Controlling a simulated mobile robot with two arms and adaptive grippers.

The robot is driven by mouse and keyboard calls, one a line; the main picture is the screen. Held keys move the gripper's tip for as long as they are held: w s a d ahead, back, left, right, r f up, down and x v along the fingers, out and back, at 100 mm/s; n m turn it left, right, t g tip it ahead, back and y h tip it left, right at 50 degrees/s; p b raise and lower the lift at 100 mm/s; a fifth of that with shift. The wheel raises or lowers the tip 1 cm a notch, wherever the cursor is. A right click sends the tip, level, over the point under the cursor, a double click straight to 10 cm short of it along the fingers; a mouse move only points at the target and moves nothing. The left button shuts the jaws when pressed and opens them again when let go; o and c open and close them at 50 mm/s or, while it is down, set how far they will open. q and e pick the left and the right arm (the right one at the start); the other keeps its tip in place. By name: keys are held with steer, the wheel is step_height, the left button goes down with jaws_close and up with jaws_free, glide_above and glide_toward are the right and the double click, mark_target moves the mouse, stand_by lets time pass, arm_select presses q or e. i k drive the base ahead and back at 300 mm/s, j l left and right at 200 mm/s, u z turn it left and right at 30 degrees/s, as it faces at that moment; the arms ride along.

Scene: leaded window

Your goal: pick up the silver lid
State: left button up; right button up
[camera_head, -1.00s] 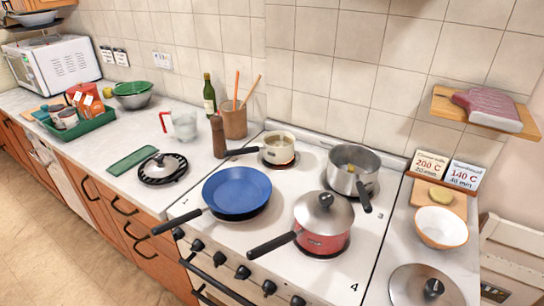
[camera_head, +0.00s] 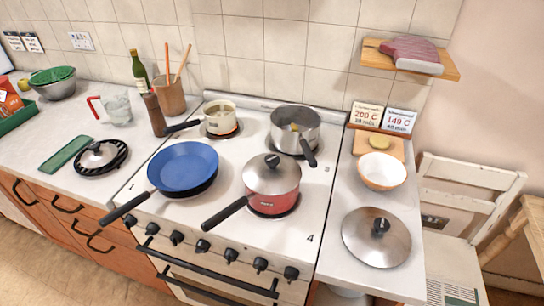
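A large silver lid (camera_head: 376,238) with a dark knob lies flat on the white counter right of the stove, with nothing on it. Another silver lid (camera_head: 272,173) sits on the red saucepan (camera_head: 275,203) at the front right of the stove. A smaller silver lid (camera_head: 98,155) with a dark knob rests on a black trivet (camera_head: 118,160) on the left counter. Neither of my grippers shows in this view.
On the stove stand a blue frying pan (camera_head: 183,167), a cream saucepan (camera_head: 219,117) and a steel pot (camera_head: 295,128), handles sticking out. A white chair (camera_head: 465,205) stands to the right.

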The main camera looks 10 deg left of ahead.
mark_target(97, 155)
steer(key=i+j+u, duration=0.15)
steer(key=j, duration=0.3)
steer(key=j+u, duration=0.1)
steer(key=j, duration=0.35)
steer(key=i+j+u, duration=0.15)
steer(key=j, duration=0.25)
steer(key=i+j+u, duration=0.1)
steer(key=j, duration=0.3)
steer(key=i+j+u, duration=0.15)
steer(key=j, duration=0.25)
steer(key=i, duration=0.05)
